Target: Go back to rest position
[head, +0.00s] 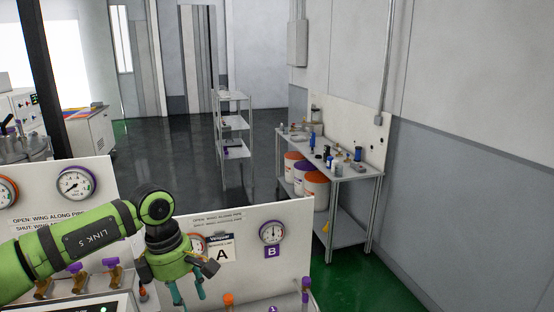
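My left arm, green, comes in from the left in the head view, across the front of the white gauge panels. My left gripper (188,294) hangs pointing down in front of the panel marked A and B (285,275). Its two teal fingers are apart, with nothing visible between them. Part of the A gauge is hidden behind the wrist. My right gripper is not in view.
Below the panels stand purple-handled (111,266) and orange-topped (229,299) valves, close to my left gripper. A workbench (345,172) with tools and buckets stands along the right wall. A shelf rack (233,97) stands farther back. The dark floor between is clear.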

